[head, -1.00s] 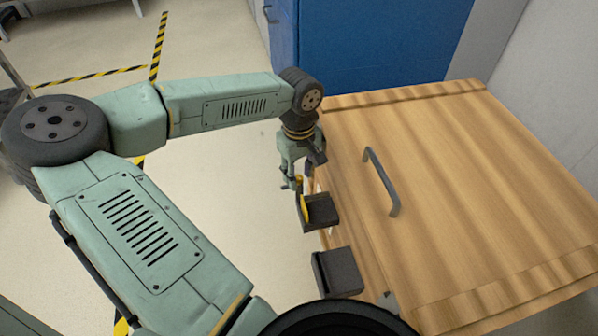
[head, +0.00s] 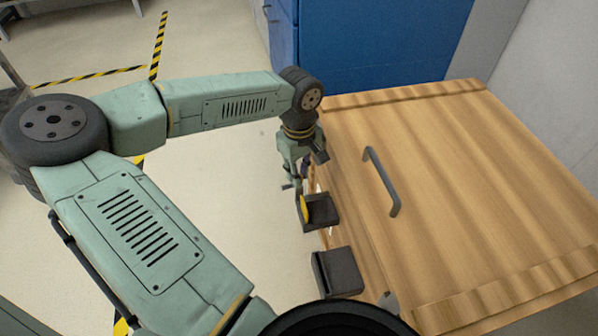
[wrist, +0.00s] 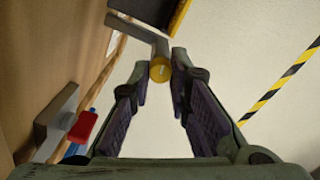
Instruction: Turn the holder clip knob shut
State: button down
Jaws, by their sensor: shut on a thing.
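The holder clip knob (wrist: 160,70) is a small yellow round end on a bent grey clip arm (wrist: 142,35) in the wrist view. My gripper (wrist: 160,72) is shut on the knob, with one fingertip on each side of it. In the head view my gripper (head: 300,184) points down at the near side of the wooden cart, just above a dark holder (head: 322,211) with a yellow edge. The knob is hidden there behind my fingers.
The wooden cart cover (head: 470,190) has a grey bar handle (head: 382,182). A second dark holder (head: 338,272) sits nearer on the same side. A red piece (wrist: 83,125) shows at lower left in the wrist view. Open floor (head: 225,170) lies left of the cart.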

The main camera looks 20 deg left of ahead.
jog(key=n+b, duration=0.1)
jog(key=n, duration=0.3)
jog(key=shift+f, duration=0.1)
jog(key=n+b, duration=0.1)
jog(key=n, duration=0.2)
jog(key=shift+n, duration=0.4)
jog(key=n+b, duration=0.1)
jog(key=n, duration=0.3)
jog(key=shift+b, duration=0.3)
jog(key=shift+n+b, duration=0.45)
jog(key=shift+n, duration=1.65)
jog(key=c, duration=1.5)
grip_release()
